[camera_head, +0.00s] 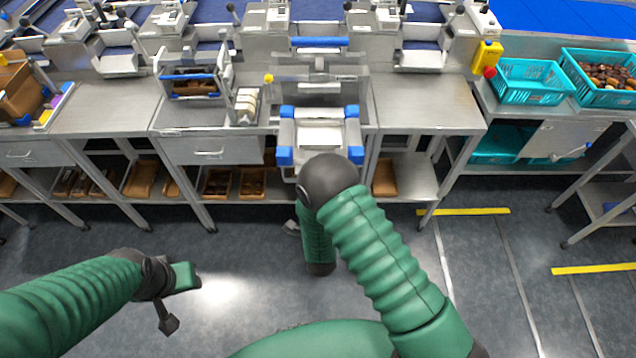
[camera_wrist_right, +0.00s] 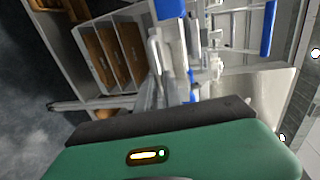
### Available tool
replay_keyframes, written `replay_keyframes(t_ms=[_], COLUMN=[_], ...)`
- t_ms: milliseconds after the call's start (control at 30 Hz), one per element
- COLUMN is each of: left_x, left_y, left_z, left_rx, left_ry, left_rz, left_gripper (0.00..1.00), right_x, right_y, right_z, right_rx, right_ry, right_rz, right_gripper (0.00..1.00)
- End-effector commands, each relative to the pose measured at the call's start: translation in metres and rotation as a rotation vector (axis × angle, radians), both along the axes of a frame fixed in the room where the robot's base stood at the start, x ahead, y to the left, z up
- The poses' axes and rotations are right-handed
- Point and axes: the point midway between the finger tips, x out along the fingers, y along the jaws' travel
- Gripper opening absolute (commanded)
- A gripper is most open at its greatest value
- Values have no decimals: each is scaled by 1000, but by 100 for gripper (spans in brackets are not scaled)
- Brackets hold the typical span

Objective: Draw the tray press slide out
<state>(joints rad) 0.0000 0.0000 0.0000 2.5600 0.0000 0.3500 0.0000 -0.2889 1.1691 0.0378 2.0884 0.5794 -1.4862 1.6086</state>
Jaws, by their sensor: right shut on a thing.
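The tray press (camera_head: 320,75) stands at the middle of the bench, with a blue bar across its top. Its pale slide (camera_head: 318,136), with blue corner blocks, reaches past the bench's front edge; its front part is hidden behind my right arm. My right gripper is hidden in the head view; the wrist view shows its green body and dark edge (camera_wrist_right: 160,120) close against the press front. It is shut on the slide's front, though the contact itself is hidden. My left gripper (camera_head: 172,300) hangs over the floor at the lower left, away from the bench; its finger gap is unclear.
A tray-holding frame (camera_head: 192,80) and a stack of white pieces (camera_head: 247,104) stand left of the press. Bare bench (camera_head: 425,103) lies to its right, then teal crates (camera_head: 530,82). Brown boxes (camera_head: 252,182) sit on the shelf below. The floor in front is open.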

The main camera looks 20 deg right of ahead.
Motion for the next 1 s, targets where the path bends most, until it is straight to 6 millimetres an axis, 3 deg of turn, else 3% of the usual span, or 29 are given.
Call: replay_keyframes(t_ms=[167,200,367,700,867,1000], left_x=[0,0,0,0,0,0], left_y=[0,0,0,0,0,0], left_z=[0,0,0,1,9,15], left_rx=[0,0,0,0,0,0], left_ry=[0,0,0,0,0,0], left_rz=[0,0,0,0,0,0], left_gripper=[36,36,36,36,36,36], right_x=[-1,-1,-1,-4,-28,-67], right_y=[-4,-5,-3,1,8,19], right_z=[-3,-3,-2,0,7,14], right_rx=[-4,-4,-3,-1,-3,-2], right_ry=[7,7,5,4,6,9], right_rz=[-9,-9,-6,-2,0,1], right_gripper=[0,11,32,32,32,32])
